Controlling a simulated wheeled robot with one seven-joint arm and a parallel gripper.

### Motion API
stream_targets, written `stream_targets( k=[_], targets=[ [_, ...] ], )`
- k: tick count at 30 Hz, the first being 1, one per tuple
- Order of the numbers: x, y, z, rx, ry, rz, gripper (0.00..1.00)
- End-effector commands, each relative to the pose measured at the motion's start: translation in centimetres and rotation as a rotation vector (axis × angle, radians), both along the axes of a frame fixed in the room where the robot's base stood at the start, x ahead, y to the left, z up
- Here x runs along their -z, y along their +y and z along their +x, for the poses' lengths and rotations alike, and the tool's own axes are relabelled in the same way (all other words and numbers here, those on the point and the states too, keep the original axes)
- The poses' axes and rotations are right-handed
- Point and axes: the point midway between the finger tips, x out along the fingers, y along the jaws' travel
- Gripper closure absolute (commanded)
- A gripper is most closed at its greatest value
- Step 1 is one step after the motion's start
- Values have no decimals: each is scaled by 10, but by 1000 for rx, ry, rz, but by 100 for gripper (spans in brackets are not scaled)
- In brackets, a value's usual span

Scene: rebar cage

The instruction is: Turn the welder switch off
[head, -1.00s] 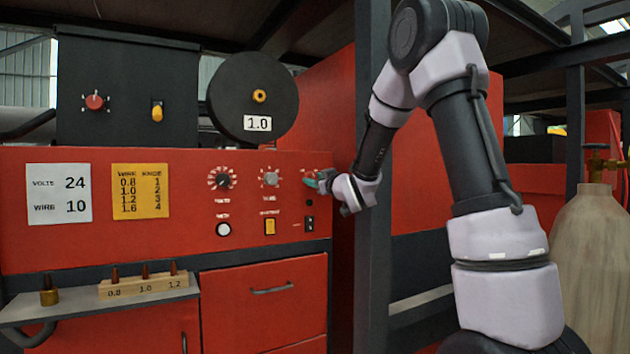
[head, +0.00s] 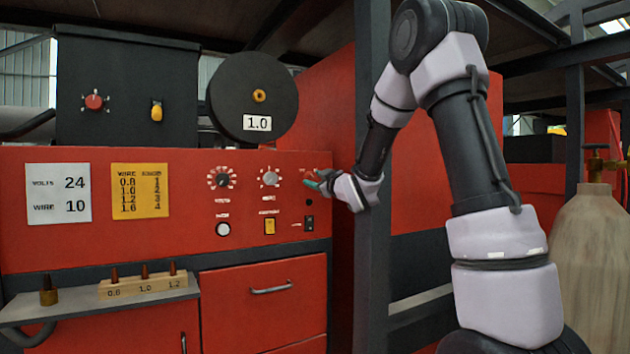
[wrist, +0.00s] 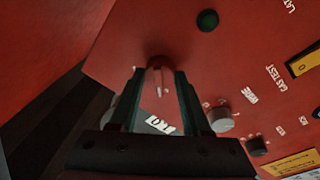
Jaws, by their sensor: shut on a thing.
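The red welder front panel (head: 120,240) fills the left of the head view. My gripper (head: 318,182) is at the panel's upper right edge. In the wrist view its two dark green fingers (wrist: 161,88) are shut around a red knob (wrist: 159,66) with a pale mark. This knob appears to be the welder switch; its own label cannot be read. The fingers hide most of it in the head view. A dark green round lamp or button (wrist: 207,20) sits near it, and shows as a dark dot (head: 309,203) in the head view.
Left of my gripper are a grey knob (head: 269,178), a black knob (head: 221,178), a white button (head: 223,229) and a yellow switch (head: 270,227). A black rocker (head: 310,222) sits below. A dark upright post (head: 373,150) stands close beside my forearm.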

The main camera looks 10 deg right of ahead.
Motion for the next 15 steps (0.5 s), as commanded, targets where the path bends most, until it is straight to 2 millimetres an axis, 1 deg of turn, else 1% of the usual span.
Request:
stream_targets(
  k=[2,3,5,6,15],
  targets=[
    [0,0,0,1,0,-1,100],
    [0,0,0,1,0,-1,49],
    [0,0,0,0,0,-1,26],
    [0,0,0,0,0,-1,22],
    [0,0,-1,0,0,0,22]
  ],
)
